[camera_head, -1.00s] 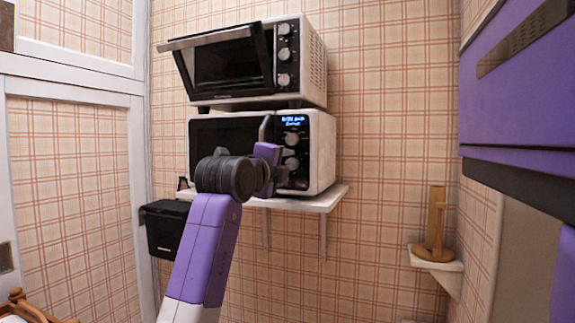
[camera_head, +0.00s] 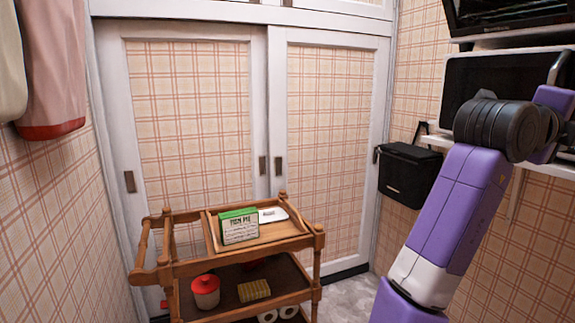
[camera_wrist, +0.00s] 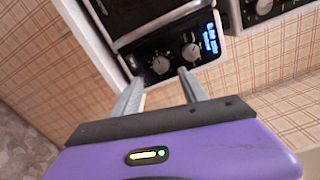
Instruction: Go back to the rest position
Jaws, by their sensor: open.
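My gripper (camera_wrist: 158,88) shows in the wrist view with its two fingers apart and nothing between them. Beyond the fingertips is the control panel of the white microwave (camera_wrist: 163,62), with its knobs and lit blue display. I cannot judge the exact gap between the fingertips and the panel. In the head view my purple arm rises at the right, and its far end reaches toward the microwave (camera_head: 482,72). The fingers are hidden there behind my arm.
A wooden cart (camera_head: 318,240) stands at lower left, with a green box (camera_head: 239,226) on its tray and a red-lidded jar (camera_head: 206,291) below. A black box (camera_head: 408,174) hangs on the wall beside my arm. A toaster oven (camera_head: 510,14) sits above the microwave. Sliding doors (camera_head: 190,125) close the back.

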